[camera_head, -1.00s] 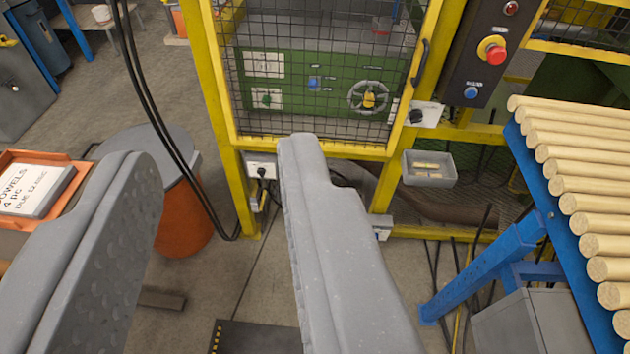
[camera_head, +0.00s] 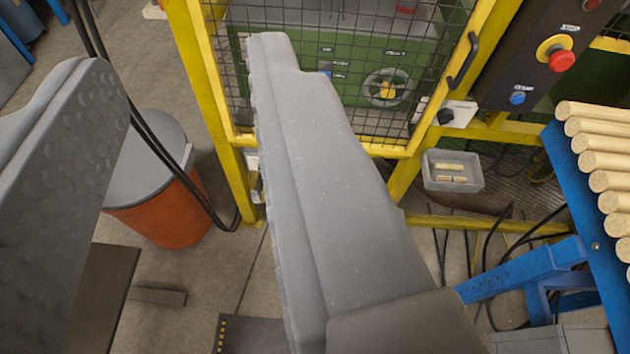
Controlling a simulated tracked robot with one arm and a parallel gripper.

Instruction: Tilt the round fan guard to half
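My gripper (camera_head: 175,62) is open and empty, with two grey fingers wide apart. The left finger (camera_head: 60,150) is at the left edge, and the right finger (camera_head: 315,170) covers part of the yellow-framed mesh door. A round grey ring with spokes and a yellow centre (camera_head: 388,87) sits behind the mesh on a green machine, to the right of the right fingertip. I cannot tell whether this ring is the fan guard, and no other round guard is clear. The gripper does not appear to touch the ring.
A control box (camera_head: 535,60) with red and blue buttons is at upper right. Wooden dowels (camera_head: 605,160) lie on a blue rack (camera_head: 575,185). A small grey tray (camera_head: 453,171) hangs below the door. An orange bin with a grey lid (camera_head: 150,175) and black cables stand left.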

